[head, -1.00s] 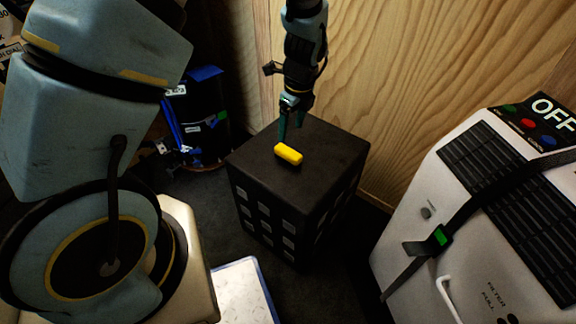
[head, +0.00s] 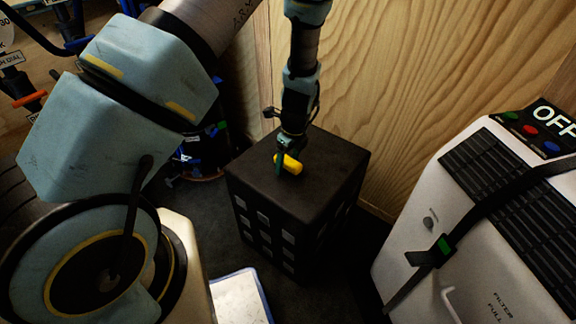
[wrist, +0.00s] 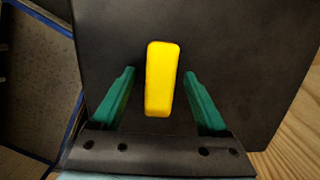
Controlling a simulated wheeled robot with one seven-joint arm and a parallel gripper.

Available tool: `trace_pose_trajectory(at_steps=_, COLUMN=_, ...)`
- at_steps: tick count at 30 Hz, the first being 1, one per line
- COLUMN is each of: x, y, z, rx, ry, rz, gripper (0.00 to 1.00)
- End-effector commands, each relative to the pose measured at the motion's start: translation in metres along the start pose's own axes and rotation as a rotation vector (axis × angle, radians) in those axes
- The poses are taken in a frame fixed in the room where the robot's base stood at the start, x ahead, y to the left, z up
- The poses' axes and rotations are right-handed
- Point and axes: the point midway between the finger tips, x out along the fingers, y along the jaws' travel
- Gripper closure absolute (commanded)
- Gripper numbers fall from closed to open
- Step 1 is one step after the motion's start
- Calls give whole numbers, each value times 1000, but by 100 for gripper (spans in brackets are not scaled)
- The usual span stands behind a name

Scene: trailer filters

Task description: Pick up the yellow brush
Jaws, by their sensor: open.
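The yellow brush (head: 293,163) lies on top of a black box (head: 325,160). I see only a plain yellow block shape; no bristles show. In the wrist view the brush (wrist: 162,78) lies between the two green fingers of my gripper (wrist: 159,80), lengthwise along them. The fingers stand apart, one on each side, with a visible gap to the brush on both sides. In the head view my gripper (head: 279,170) points down at the brush and one finger covers part of it.
A wooden wall (head: 410,80) stands close behind the box. A white filter unit (head: 460,220) with a black strap stands to the right. A white blue-edged panel (head: 240,298) lies on the floor in front. The box top around the brush is clear.

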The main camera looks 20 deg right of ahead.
Motion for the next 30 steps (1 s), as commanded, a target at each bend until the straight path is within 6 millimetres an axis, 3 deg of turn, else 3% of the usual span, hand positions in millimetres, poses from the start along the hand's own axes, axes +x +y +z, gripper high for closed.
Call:
trace_pose_trajectory(at_steps=29, x=5, y=0, z=-1, rx=0, ry=0, rz=-1, gripper=22)
trace_pose_trajectory(at_steps=30, x=5, y=0, z=-1, rx=0, ry=0, rz=-1, gripper=26)
